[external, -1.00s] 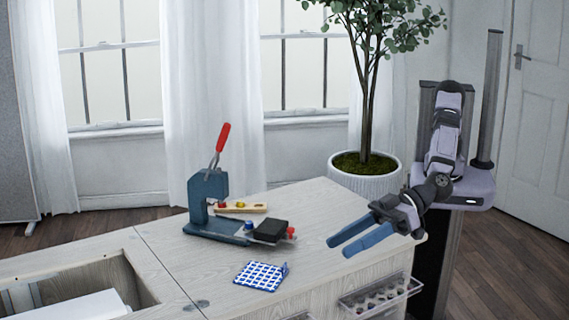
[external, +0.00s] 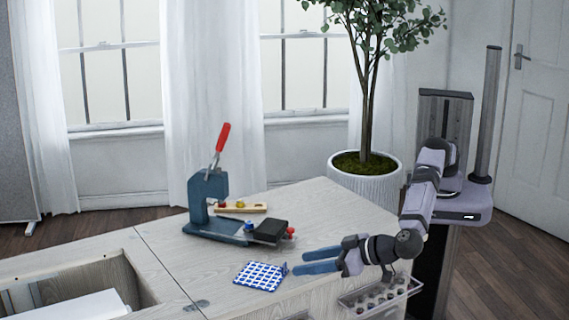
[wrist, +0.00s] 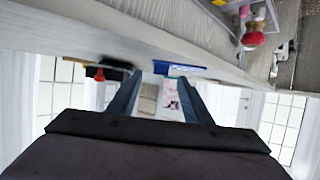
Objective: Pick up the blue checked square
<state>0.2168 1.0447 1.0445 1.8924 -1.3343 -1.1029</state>
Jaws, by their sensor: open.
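The blue checked square (external: 260,277) lies flat on the pale wooden tabletop, with a small raised corner or tab at its right side. In the wrist view a blue strip of it (wrist: 180,69) shows edge-on near the fingertips. My gripper (external: 299,263) is open, with its two blue fingers pointing left, just right of the square and low over the table. In the wrist view the fingers (wrist: 158,76) are spread apart with nothing held between them. I cannot tell whether a finger touches the square.
A blue press (external: 208,190) with a red handle stands behind the square. A wooden strip with coloured pieces (external: 240,207) lies behind it. A clear rack (external: 380,296) hangs at the cabinet's front. An open compartment (external: 75,285) is at left.

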